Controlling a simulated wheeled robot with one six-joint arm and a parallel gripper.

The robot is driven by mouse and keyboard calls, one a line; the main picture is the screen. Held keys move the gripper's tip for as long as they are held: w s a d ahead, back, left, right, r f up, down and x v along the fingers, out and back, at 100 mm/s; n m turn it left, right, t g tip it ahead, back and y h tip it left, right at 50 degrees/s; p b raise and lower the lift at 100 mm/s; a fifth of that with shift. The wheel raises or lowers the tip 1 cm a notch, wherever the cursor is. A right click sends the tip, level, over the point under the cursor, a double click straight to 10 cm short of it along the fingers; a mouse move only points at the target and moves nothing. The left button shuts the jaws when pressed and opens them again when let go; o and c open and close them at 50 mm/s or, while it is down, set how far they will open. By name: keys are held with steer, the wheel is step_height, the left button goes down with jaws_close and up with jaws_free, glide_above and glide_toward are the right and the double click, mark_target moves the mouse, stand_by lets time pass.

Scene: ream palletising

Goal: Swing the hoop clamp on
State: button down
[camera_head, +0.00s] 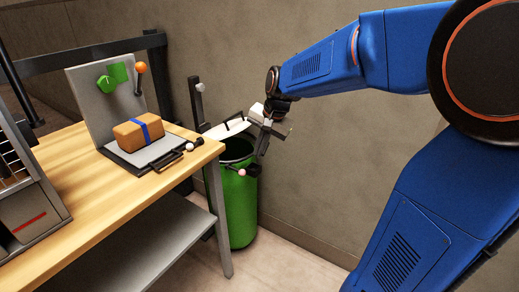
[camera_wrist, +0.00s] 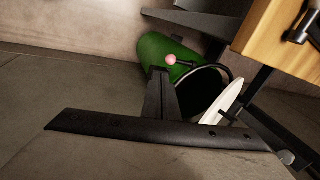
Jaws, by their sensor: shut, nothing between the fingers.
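A green bin (camera_head: 238,212) stands on the floor beyond the end of the table; it also shows in the wrist view (camera_wrist: 153,50). Its mouth is open and dark inside. A pale lid (camera_head: 226,128) is tilted up at the bin's back; the wrist view shows it edge-on (camera_wrist: 222,102). A dark hoop (camera_wrist: 224,68) runs along part of the rim. A pink ball knob (camera_wrist: 170,59) on a short dark rod sits by the rim, also in the head view (camera_head: 242,172). My gripper (camera_head: 256,168) is shut and empty, close to the knob; contact is unclear. Its fingers also show in the wrist view (camera_wrist: 159,76).
A wooden table (camera_head: 85,186) with a lower shelf stands left of the bin. On it, an orange-brown parcel with a blue band (camera_head: 139,131) lies on a grey plate before an upright panel (camera_head: 105,90). A wall (camera_head: 345,165) rises behind the bin.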

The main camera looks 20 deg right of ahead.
mark_target(242, 170)
stand_by(0.3)
steer(key=a+r+n+h, duration=0.1)
steer(key=a+r+n, duration=0.1)
steer(key=n, duration=1.5)
steer(key=a+r+n+h, duration=0.1)
steer(key=a+r+n, duration=0.2)
steer(key=n, duration=1.4)
steer(key=shift+w+a+h, duration=0.3)
steer(key=shift+w, duration=0.05)
steer(key=x, duration=1.4)
steer(key=shift+s, duration=0.2)
